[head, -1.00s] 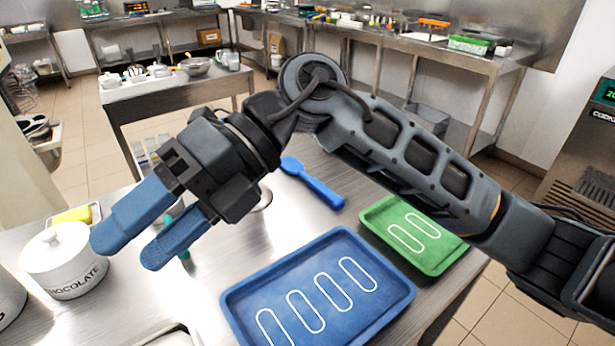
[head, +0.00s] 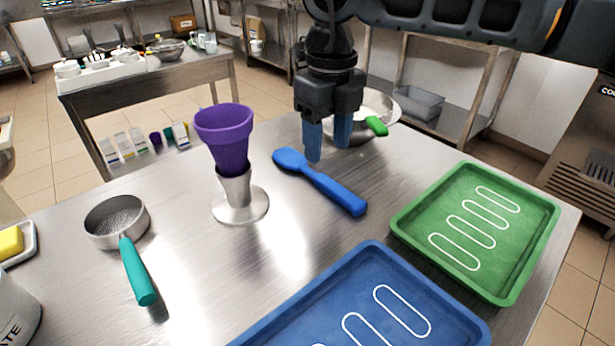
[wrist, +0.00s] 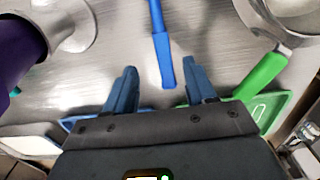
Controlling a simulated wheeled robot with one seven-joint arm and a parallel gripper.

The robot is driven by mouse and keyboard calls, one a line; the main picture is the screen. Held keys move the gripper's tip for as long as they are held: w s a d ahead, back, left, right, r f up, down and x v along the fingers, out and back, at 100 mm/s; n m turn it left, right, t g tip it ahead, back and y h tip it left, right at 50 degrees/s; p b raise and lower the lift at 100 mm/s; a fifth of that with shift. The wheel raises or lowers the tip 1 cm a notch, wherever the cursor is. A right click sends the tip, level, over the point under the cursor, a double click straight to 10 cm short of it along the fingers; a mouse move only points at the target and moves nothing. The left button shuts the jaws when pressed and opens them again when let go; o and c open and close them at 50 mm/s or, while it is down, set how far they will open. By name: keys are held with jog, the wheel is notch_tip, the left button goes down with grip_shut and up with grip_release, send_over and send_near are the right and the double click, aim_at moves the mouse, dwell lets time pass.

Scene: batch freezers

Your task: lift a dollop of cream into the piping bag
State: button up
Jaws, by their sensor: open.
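A purple piping bag (head: 225,135) stands upright, wide mouth up, in a metal stand (head: 240,202) on the steel table. A blue spoon-like tool (head: 335,190) lies on the table right of it; its handle also shows in the wrist view (wrist: 162,45). My gripper (head: 328,150) points down above and behind the blue tool, open and empty; in the wrist view the handle's end lies between the fingertips (wrist: 160,75), apart from them. A steel bowl (head: 388,105) stands behind my gripper, partly hidden, with a green handle (head: 376,126) at its rim. Its pale contents are unclear.
A blue tray (head: 375,255) and a green tray (head: 405,222) lie at the front and right. A small teal-handled sieve or pan (head: 137,270) lies at the left. Open table surface lies between the metal stand and the trays.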

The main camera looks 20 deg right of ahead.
aim_at(327, 180)
jog(key=shift+w+d+f+p, duration=0.1)
jog(key=shift+f+p, duration=0.2)
jog(key=shift+f, duration=1.65)
jog(key=shift+d+f+p, duration=0.1)
jog(key=shift+f+p, duration=0.2)
jog(key=shift+f, duration=1.6)
jog(key=shift+c, duration=0.4)
grip_shut()
